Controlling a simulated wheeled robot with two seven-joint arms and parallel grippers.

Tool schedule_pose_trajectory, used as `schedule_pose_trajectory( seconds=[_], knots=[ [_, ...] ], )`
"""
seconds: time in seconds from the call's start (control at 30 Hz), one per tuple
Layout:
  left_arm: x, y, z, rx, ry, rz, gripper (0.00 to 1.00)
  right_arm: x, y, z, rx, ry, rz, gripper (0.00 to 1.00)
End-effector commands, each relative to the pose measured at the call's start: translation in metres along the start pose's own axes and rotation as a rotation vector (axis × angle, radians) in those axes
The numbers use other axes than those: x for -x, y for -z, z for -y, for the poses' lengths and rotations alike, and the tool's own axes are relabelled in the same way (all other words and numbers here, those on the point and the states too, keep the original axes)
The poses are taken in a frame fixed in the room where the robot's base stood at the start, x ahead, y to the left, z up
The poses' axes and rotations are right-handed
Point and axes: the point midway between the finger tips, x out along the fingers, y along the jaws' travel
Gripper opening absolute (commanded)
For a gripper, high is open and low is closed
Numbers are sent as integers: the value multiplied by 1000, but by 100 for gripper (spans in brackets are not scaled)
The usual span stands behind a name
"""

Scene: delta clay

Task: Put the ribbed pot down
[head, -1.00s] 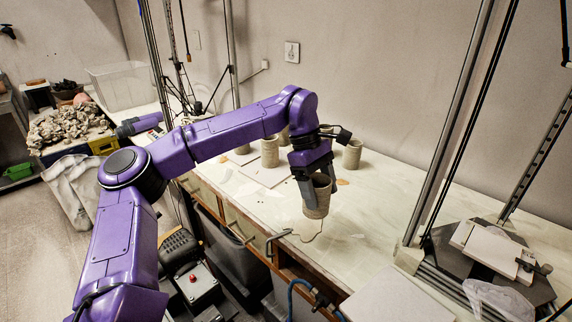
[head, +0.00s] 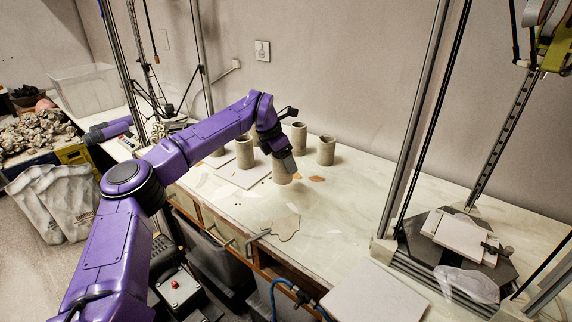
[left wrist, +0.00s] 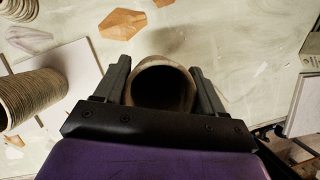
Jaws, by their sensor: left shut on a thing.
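The ribbed pot (head: 281,176) is grey-brown and stands upright in the grip of my left gripper (head: 285,162), at the middle of the bench. In the left wrist view, the pot's open mouth (left wrist: 162,88) sits between the two black fingers of my left gripper (left wrist: 160,76), one on each side. The pot's base is low over the bench top; I cannot tell whether it touches. My right gripper is not in view.
Similar pots stand close by: one to the left (head: 245,153), one behind (head: 299,138) and one to the right (head: 326,151). A pale board (head: 240,177) lies at left. A thin, irregular flat piece (head: 283,227) lies in front.

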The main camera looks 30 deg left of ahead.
Motion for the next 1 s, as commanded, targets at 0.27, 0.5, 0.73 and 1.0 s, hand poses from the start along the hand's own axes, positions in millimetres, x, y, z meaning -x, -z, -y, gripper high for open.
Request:
schedule_pose_trajectory(
  seconds=[0.27, 0.5, 0.73, 1.0],
  knots=[
    [-39, 4, -8, 0, 1, -2, 36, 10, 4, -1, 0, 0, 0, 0],
    [-47, 7, -8, -1, -1, 2, 36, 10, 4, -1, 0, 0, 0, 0],
    [-51, 9, -8, -1, 0, 2, 76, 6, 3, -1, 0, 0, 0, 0],
    [-50, 8, -8, -1, 0, 1, 95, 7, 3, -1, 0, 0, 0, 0]
  ],
)
